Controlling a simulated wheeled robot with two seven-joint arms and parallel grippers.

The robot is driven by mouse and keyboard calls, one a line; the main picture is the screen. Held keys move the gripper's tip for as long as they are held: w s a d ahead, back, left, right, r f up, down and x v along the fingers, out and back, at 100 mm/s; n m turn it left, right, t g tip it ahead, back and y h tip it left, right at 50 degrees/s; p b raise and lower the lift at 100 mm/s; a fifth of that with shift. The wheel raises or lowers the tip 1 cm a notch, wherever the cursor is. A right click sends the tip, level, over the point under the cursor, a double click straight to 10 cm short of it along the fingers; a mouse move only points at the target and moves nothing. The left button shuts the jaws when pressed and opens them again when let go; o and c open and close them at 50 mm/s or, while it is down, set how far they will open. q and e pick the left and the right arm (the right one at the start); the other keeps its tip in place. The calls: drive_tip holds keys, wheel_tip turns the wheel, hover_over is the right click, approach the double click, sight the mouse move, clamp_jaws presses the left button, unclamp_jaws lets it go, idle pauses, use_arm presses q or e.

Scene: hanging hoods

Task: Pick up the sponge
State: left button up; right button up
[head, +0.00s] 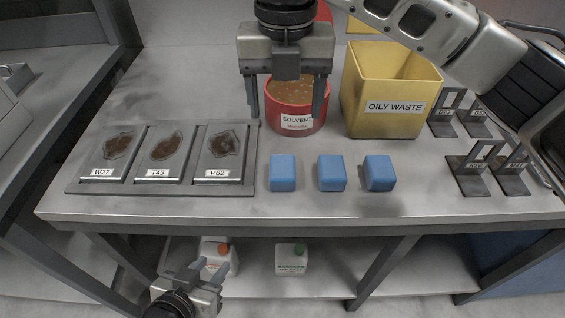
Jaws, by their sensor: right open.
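Three blue sponges stand in a row near the table's front edge: a left one (283,172), a middle one (331,173) and a right one (379,173). My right gripper (286,108) points down, open and empty, with its fingers spread in front of the red solvent tub (296,122). It is behind the left sponge in the picture and apart from all three sponges. My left gripper (209,264) is low, in front of the table's front edge, with its fingers apart and nothing between them.
A tray (76,187) with stained plates labelled W27, T43 and P62 lies on the left. A yellow oily waste bin (394,115) stands at the back, with dark metal brackets (483,170) to its right. Jugs (291,261) stand on the lower shelf.

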approach(283, 166)
drive_tip(key=f, duration=0.5)
drive_tip(key=shift+s+d, duration=0.15)
drive_tip(key=shift+s, duration=0.15)
drive_tip(key=shift+w+f, duration=0.2)
drive_tip(key=shift+f, duration=2.45)
drive_tip(key=c, duration=1.1)
